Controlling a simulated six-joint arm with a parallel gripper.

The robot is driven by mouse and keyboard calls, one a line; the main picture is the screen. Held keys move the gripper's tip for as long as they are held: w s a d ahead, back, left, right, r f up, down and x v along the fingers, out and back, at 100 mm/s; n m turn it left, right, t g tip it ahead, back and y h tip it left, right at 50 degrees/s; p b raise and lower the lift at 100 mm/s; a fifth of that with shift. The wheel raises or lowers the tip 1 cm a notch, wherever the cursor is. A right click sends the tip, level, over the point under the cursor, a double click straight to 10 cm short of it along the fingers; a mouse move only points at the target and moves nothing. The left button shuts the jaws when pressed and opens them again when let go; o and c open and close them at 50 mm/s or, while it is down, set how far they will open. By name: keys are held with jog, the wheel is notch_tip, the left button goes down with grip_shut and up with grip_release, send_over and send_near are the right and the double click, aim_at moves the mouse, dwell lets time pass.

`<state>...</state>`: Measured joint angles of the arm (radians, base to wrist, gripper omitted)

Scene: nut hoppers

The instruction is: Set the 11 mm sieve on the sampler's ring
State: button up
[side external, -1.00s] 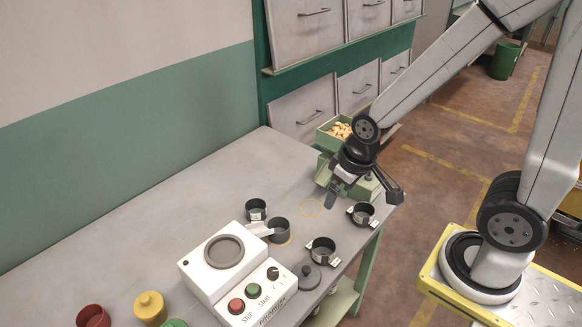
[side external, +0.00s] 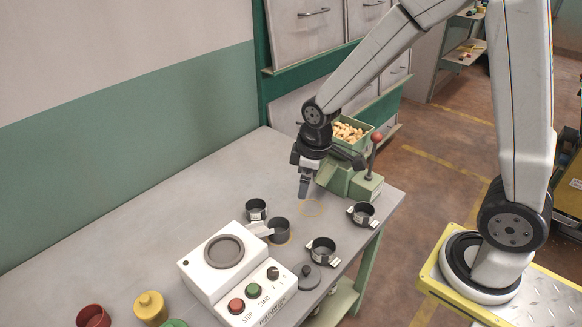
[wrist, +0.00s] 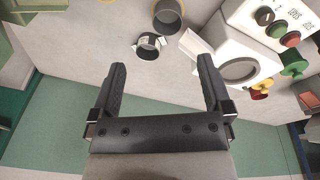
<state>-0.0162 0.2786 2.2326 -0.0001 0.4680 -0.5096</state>
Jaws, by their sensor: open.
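Three dark sieves with pale tags stand on the table in the side view: one at the back left (side external: 256,209), one at the front (side external: 322,251) and one near the right edge (side external: 363,214). Their tags are too small to read, so I cannot tell which is 11 mm. The white sampler (side external: 205,272) has an empty-looking dark ring (side external: 224,252) on top; the ring also shows in the wrist view (wrist: 240,70). My gripper (side external: 303,196) is open and empty above the table, behind the sieves. In the wrist view, one tagged sieve (wrist: 149,45) lies ahead, between the open fingertips (wrist: 161,64).
An untagged dark cup (side external: 279,230) stands by the sampler's chute (side external: 258,229). A dark lid (side external: 308,277) lies beside the sampler. A green hopper (side external: 347,178) with nuts stands at the back right. Red (side external: 93,316) and yellow (side external: 150,308) pieces are front left. The left tabletop is clear.

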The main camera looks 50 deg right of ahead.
jog(key=w+a+f+n+g, duration=0.1)
jog(key=w+f+n, duration=0.4)
jog(key=w+n, duration=0.3)
jog(key=n, duration=0.6)
send_near(255, 207)
jog(key=s+a, duration=0.2)
jog(key=shift+w+d+f+g, duration=0.15)
jog(key=shift+f+g, duration=0.25)
jog(key=shift+f, duration=0.7)
jog(key=shift+w+f, duration=0.1)
jog(key=shift+f, duration=2.5)
jog(key=shift+c, duration=0.2)
jog(key=c, duration=1.1)
jog(key=shift+r, duration=0.15)
